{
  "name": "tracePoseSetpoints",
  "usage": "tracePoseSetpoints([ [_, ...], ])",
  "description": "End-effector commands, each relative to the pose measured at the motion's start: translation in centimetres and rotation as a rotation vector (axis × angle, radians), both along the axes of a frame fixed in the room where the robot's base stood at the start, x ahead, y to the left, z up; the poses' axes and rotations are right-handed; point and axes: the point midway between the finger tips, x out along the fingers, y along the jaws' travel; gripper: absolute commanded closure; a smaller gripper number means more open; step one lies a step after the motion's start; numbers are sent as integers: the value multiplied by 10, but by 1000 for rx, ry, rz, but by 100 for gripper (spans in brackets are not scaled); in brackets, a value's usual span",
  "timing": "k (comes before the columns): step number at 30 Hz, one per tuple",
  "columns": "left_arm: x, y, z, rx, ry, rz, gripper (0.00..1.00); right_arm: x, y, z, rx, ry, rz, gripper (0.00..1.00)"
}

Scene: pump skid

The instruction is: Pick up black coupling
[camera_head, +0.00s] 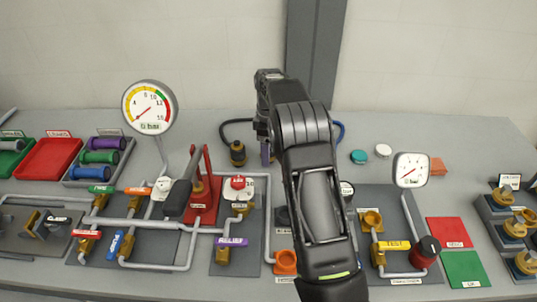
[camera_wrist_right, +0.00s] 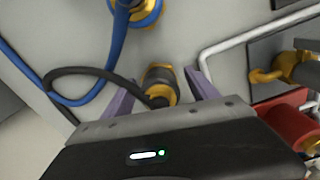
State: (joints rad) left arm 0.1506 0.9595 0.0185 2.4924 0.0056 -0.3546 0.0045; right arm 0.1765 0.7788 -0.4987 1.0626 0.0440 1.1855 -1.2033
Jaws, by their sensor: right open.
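The black coupling (camera_head: 237,153) stands on the grey table in the head view, with a brass part and a black hose on it. It also shows in the right wrist view (camera_wrist_right: 160,78), between the two purple fingers of my right gripper (camera_wrist_right: 161,88). The fingers are open, with a gap visible on either side of the coupling. In the head view my right gripper (camera_head: 265,154) points down just to the right of the coupling, mostly hidden by my own arm. My left gripper is out of view.
A blue hose with a brass-ringed coupling (camera_wrist_right: 140,12) lies close by in the wrist view. A red-framed lever valve (camera_head: 203,195), pipes and a pressure gauge (camera_head: 150,107) stand left of the arm. Trays (camera_head: 47,158) lie far left. A grey post rises behind.

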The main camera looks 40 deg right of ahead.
Motion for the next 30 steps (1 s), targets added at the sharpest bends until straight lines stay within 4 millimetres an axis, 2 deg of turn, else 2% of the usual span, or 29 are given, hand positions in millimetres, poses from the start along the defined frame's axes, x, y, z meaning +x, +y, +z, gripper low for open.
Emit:
tracePoseSetpoints([
  [13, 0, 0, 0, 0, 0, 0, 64, 0, 0, 1, 0, 0, 0, 32],
  [30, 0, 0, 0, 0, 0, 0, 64, 0, 0, 1, 0, 0, 0, 78],
])
